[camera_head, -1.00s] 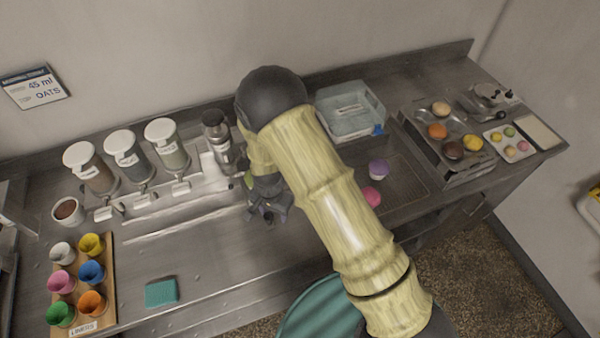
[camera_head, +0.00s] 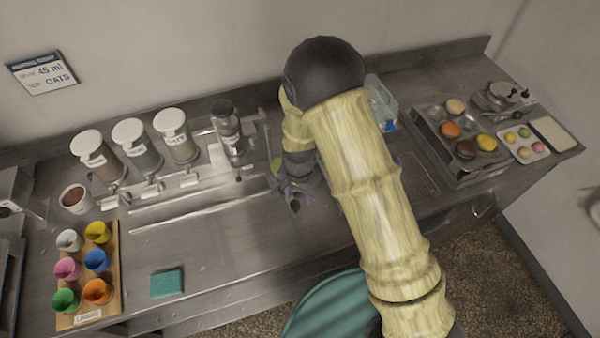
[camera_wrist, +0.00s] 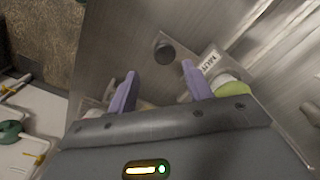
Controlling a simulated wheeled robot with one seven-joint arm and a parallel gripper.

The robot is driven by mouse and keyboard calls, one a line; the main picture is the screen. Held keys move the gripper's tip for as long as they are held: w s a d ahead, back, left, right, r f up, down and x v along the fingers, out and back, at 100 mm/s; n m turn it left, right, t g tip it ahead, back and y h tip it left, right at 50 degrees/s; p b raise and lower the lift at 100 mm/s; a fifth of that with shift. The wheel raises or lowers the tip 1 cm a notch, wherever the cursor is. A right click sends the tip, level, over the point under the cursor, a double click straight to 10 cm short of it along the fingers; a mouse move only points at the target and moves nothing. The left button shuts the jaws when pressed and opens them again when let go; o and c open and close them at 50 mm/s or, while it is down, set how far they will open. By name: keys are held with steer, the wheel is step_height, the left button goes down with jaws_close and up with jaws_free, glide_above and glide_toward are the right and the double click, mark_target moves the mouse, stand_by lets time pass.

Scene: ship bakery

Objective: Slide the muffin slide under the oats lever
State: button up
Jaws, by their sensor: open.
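My gripper (camera_head: 300,200) is low over the metal counter, right of the dispensers, partly hidden by my arm. In the wrist view its purple fingers (camera_wrist: 160,85) are apart with nothing seen clamped between them. Beyond the right finger is a small plate with a white label (camera_wrist: 209,63), read only in part as "MU...", probably the muffin slide. A yellow-green piece (camera_wrist: 233,88) lies beside it. A dark round knob (camera_wrist: 165,52) is ahead of the fingers. White levers (camera_head: 110,202), (camera_head: 152,190), (camera_head: 190,180) stick out under three dispensers; I cannot tell which is oats.
A wall sign (camera_head: 42,72) reads 45 ml, oats. Coloured cups stand on a wooden board (camera_head: 117,270) at the left, near a teal sponge (camera_head: 167,284). A muffin tray (camera_head: 425,128) is at the right. Metal rails (camera_head: 200,212) run below the dispensers; the front counter is mostly clear.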

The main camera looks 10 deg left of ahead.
step_height(320, 180, up, 11)
steer(key=b, duration=0.2)
steer(key=shift+f, duration=0.2)
steer(key=s+d+r+n+t+b, duration=0.1)
steer(key=s+d+r+b, duration=0.1)
steer(key=d, duration=1)
steer(key=s+d+r+n+t+b, duration=0.1)
steer(key=s+d, duration=0.4)
steer(key=d, duration=0.8)
steer(key=shift+d+r+n+t+b, duration=0.3)
steer(key=shift+r+b, duration=0.15)
steer(key=shift+r, duration=0.4)
